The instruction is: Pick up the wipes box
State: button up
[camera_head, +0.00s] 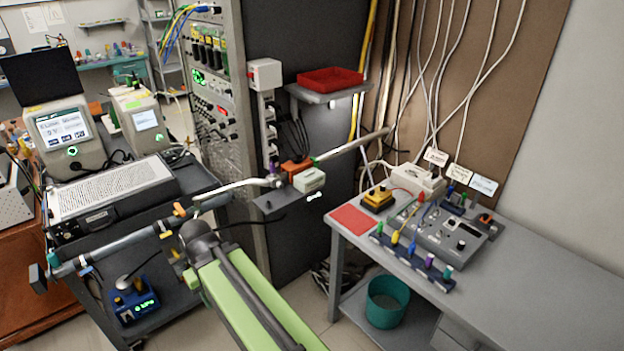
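No box here carries a label that I can read as wipes. A small pale box (309,180) sits on a grey bracket in front of the dark cabinet, near the middle. A larger white box (418,181) lies at the back of the grey bench on the right, with cables around it. I cannot tell which of these, if either, is the wipes box. My green arm reaches up from the bottom middle to a dark joint left of the pale box. I cannot make out my gripper or its fingertips.
The grey bench (560,262) holds a control panel, a red mat (352,219) and a yellow device (377,200). A teal bin (386,302) stands below. A red tray (330,79) sits on a wall shelf. A cart with instruments (110,195) stands left. The bench's right part is clear.

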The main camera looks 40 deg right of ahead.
aim_at(311, 178)
jog(key=i, duration=0.95)
jog(key=u, duration=0.05)
